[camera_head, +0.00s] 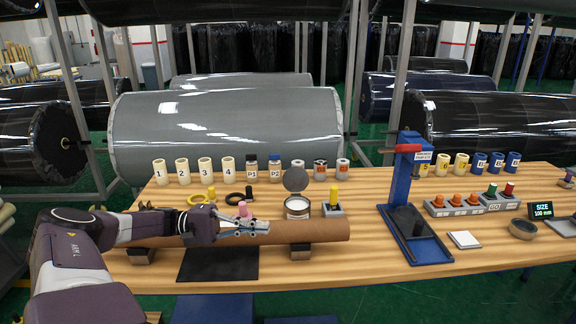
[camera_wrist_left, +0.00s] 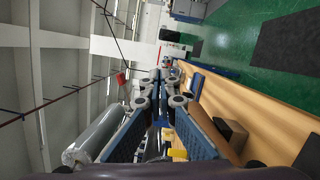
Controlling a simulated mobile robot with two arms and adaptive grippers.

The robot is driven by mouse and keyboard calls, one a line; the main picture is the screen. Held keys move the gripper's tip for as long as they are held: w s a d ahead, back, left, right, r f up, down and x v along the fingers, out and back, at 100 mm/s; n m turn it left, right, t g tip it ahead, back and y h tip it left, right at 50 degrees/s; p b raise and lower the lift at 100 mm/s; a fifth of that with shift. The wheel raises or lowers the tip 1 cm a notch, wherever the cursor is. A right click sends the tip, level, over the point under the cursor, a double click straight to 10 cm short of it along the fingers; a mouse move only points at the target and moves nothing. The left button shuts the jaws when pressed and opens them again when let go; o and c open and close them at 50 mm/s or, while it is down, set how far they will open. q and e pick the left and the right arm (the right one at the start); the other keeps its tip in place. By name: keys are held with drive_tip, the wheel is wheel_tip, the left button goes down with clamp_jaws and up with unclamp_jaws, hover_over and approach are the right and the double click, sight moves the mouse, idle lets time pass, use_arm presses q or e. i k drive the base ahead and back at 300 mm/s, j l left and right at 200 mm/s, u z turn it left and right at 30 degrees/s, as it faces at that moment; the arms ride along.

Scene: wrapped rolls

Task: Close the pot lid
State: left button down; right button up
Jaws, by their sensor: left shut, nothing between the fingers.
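The pot (camera_head: 298,208) is a small round container with a pale inside, on the table behind the brown roll. Its round grey lid (camera_head: 295,180) stands raised at the pot's back edge, so the pot is open. My left gripper (camera_head: 266,227) is shut and empty, above the brown roll, to the left of the pot and nearer the camera, apart from the lid. The left wrist view shows its blue-padded fingers (camera_wrist_left: 163,88) coming together; I cannot make out the pot or lid there. My right gripper is not in view.
The brown roll (camera_head: 325,231) lies on blocks along the front of the table. A yellow peg (camera_head: 333,196) stands right of the pot, and a pink peg (camera_head: 243,209) rises behind my left gripper. Numbered cups (camera_head: 205,167) line the back. A blue press stand (camera_head: 405,190) is farther right.

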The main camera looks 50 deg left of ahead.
sight(296, 179)
drive_tip(key=i+j, duration=0.2)
drive_tip(key=j, duration=0.15)
drive_tip(key=i+j, duration=0.2)
drive_tip(key=j, duration=0.2)
drive_tip(key=i+j, duration=0.2)
drive_tip(key=j, duration=0.15)
drive_tip(key=i+j, duration=0.2)
drive_tip(key=j, duration=0.15)
drive_tip(key=i+j, duration=0.2)
drive_tip(key=j, duration=0.2)
